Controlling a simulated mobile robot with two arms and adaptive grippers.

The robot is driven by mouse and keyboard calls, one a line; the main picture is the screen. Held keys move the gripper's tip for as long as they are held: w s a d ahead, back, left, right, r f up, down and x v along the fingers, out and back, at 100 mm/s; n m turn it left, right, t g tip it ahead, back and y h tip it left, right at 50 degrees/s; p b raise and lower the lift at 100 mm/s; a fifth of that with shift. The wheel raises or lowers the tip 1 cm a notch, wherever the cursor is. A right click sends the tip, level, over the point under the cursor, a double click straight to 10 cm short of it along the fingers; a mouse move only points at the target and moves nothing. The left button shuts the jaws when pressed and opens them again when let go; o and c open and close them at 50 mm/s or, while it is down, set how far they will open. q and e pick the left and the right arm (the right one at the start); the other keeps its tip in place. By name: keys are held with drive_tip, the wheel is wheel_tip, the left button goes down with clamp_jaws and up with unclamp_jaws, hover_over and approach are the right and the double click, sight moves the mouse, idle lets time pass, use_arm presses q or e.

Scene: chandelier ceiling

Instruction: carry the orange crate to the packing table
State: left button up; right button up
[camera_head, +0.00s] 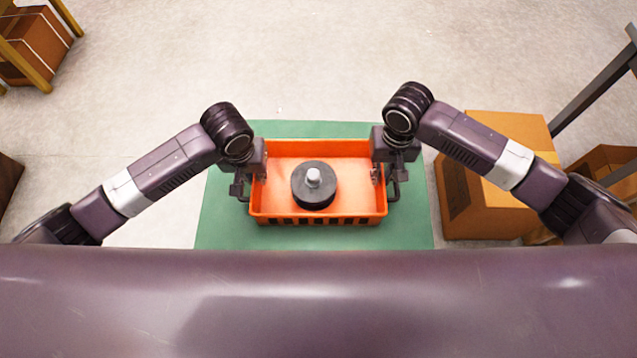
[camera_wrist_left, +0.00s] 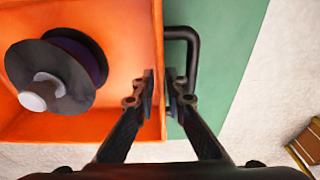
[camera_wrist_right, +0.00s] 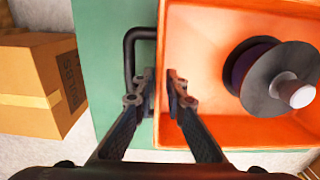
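The orange crate (camera_head: 325,150) is in the middle of the head view, over a green surface (camera_head: 290,129). I cannot tell whether it rests on it or hangs just above. A dark spool (camera_head: 314,187) with a pale hub lies inside the crate. My left gripper (camera_wrist_left: 161,95) is closed around the crate's left side wall, one finger inside and one outside, beside a black handle (camera_wrist_left: 194,52). My right gripper (camera_wrist_right: 162,95) holds the right side wall the same way, beside another black handle (camera_wrist_right: 128,58). The wall under the fingertips is partly hidden.
A cardboard box (camera_head: 490,195) stands close to the right of the green surface. More boxes and a dark frame (camera_head: 590,85) are further right. A shelf with a carton (camera_head: 38,45) is at the top left. The pale floor (camera_head: 290,60) beyond the crate is clear.

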use_arm(q)
clamp_jaws()
use_arm(e)
clamp_jaws()
use_arm(q)
drive_tip(key=shift+w+r, duration=0.1)
drive_tip(key=shift+r, duration=0.15)
use_arm(e)
drive_tip(key=shift+w+r, duration=0.1)
drive_tip(key=shift+r, duration=0.15)
